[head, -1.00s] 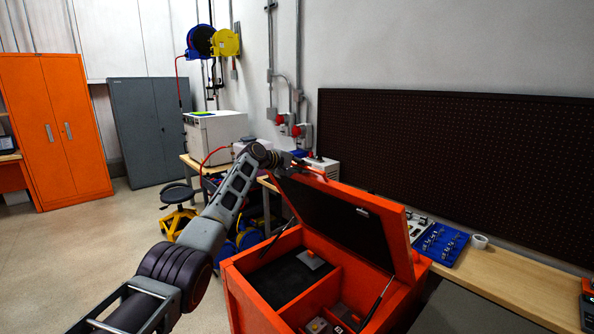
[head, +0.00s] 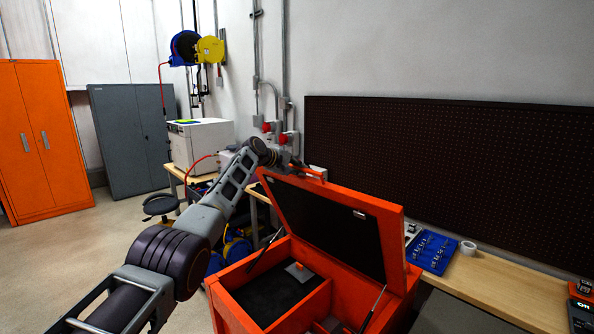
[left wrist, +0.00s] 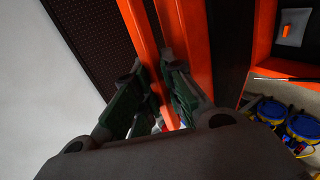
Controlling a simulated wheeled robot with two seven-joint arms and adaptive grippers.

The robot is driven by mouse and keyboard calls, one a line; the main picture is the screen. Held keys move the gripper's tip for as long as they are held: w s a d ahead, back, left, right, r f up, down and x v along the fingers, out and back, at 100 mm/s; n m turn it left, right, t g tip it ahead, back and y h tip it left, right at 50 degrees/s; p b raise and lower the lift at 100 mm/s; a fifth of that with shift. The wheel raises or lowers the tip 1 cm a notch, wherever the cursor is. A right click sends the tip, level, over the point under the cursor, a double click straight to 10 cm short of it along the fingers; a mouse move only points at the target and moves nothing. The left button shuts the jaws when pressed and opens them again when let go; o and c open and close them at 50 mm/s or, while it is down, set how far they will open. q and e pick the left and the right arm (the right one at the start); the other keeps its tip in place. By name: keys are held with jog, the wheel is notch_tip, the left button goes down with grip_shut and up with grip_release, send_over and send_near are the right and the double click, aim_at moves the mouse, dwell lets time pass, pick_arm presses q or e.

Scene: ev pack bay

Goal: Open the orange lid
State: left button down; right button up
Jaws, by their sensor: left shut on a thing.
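The orange lid (head: 391,238) of the orange chest stands raised at a steep angle, with its dark inner panel (head: 335,228) facing me. Struts (head: 372,308) link it to the chest body (head: 232,300). My left gripper (head: 312,172) is at the lid's upper edge, near its far left corner. In the left wrist view, the green-padded fingers (left wrist: 157,75) are shut on an orange bar at the lid's edge (left wrist: 143,30). The exact contact is partly hidden by the fingers. My right gripper is not in view.
Inside the chest are a dark compartment (head: 268,296) and a grey piece with an orange knob (head: 299,270). To the right, a wooden bench (head: 500,285) holds a blue tool tray (head: 432,251) and a white cup (head: 468,248). A dark pegboard (head: 450,170) covers the wall behind.

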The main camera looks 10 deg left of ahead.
pick_arm(q)
jog(key=c, duration=1.5)
grip_release()
jog(key=shift+s+a+r, duration=0.15)
jog(key=shift+a+r, duration=0.05)
jog(key=shift+v, duration=5.7)
jog(key=shift+f, duration=0.15)
